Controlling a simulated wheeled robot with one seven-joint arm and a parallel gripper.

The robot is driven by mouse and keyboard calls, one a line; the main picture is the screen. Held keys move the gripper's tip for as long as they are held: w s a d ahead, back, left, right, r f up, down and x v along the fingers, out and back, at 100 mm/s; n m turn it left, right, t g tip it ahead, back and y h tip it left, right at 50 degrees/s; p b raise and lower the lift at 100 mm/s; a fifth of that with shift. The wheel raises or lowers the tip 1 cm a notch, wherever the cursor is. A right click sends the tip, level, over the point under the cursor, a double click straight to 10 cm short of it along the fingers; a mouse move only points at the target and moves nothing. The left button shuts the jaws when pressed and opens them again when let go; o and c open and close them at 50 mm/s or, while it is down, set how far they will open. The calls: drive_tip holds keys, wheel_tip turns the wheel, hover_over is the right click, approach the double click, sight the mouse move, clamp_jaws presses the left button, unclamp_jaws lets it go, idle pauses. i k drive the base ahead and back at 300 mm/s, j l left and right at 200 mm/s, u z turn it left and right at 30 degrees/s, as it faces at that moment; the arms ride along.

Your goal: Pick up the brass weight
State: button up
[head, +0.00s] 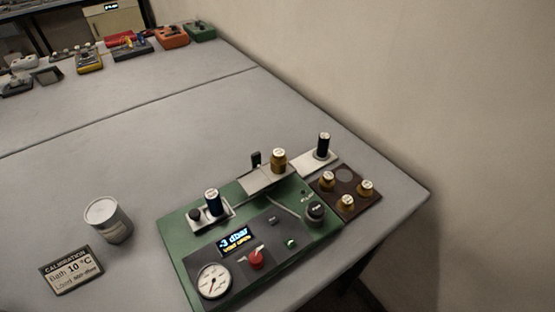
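A brass weight (279,161) with a pale top stands upright on a light metal plate (259,182) at the back of a green apparatus (184,255). Three smaller brass weights, at the left (327,182), front (347,204) and right (366,189), stand on a dark brown tray (343,191). The tray also has one empty round spot at the back. Which brass weight the task means cannot be told. My gripper is not in view.
The apparatus has a display (234,240), gauge (214,281), red knob (256,260) and black knob (315,211). Dark cylinders stand left (212,203) and behind (323,146). A can (107,221) and calibration sign (71,270) are left. The mid-table is clear; a wall rises right.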

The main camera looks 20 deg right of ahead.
sight(279, 161)
drive_tip(key=i+j, duration=0.1)
drive_tip(key=j, duration=0.35)
drive_tip(key=i+j, duration=0.15)
drive_tip(key=j, duration=0.35)
drive_tip(key=i+j, duration=0.1)
drive_tip(key=j, duration=0.35)
drive_tip(key=j+z, duration=0.1)
drive_tip(key=z, duration=0.4)
drive_tip(key=j+z, duration=0.1)
drive_tip(key=z, duration=0.35)
drive_tip(key=j+z, duration=0.1)
drive_tip(key=z, duration=0.4)
drive_tip(key=j+z, duration=0.1)
drive_tip(key=z, duration=0.35)
